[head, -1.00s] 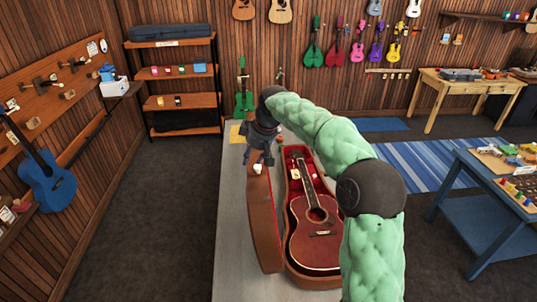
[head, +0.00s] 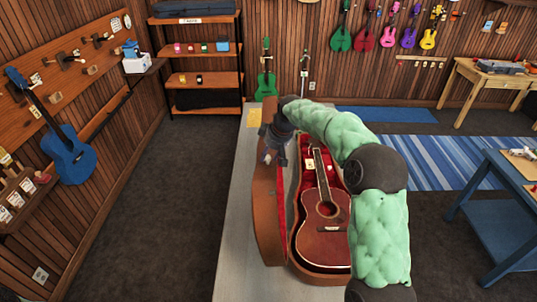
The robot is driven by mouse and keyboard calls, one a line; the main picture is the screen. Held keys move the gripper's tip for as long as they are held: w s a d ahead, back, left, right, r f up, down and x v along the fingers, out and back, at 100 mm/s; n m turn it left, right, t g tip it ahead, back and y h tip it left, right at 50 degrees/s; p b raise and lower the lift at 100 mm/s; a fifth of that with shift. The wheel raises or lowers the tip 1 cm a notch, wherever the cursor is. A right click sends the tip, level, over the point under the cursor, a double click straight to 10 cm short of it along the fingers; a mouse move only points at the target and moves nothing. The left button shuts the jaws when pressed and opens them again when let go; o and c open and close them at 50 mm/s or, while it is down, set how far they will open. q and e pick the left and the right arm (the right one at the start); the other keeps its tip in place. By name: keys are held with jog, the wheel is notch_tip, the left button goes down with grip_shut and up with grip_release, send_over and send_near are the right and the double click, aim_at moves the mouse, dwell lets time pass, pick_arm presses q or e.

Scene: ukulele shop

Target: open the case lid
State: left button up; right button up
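The brown case (head: 318,277) lies on the grey counter, its red-lined body holding a reddish-brown ukulele (head: 322,218). The case lid (head: 266,215) stands up on edge along the left side of the body, hinged open. My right arm crosses over the case from the right. My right gripper (head: 271,150) is at the far upper part of the lid, close to its edge; the arm and the dark gripper body partly hide the contact, and I cannot tell whether its fingers are open or shut. My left gripper is not in view.
The grey counter (head: 232,240) has free room left of the lid. A yellow sheet (head: 254,117) lies at its far end, near a green ukulele on a stand (head: 266,84). A shelf (head: 202,79) stands behind; a blue table (head: 500,205) stands at the right.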

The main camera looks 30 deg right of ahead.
jog(key=shift+w+f, duration=0.25)
jog(key=shift+f, duration=0.4)
grip_shut()
jog(key=shift+s+d, duration=0.25)
jog(key=shift+d, duration=0.15)
jog(key=s+d+t+y+b, duration=0.1)
jog(key=s+d+b, duration=0.4)
jog(key=d, duration=0.5)
jog(key=shift+s+d+r+t+y, duration=0.15)
jog(key=shift+s+r+t+y, duration=0.2)
jog(key=shift+s+y, duration=0.25)
jog(key=shift+s, duration=0.1)
grip_release()
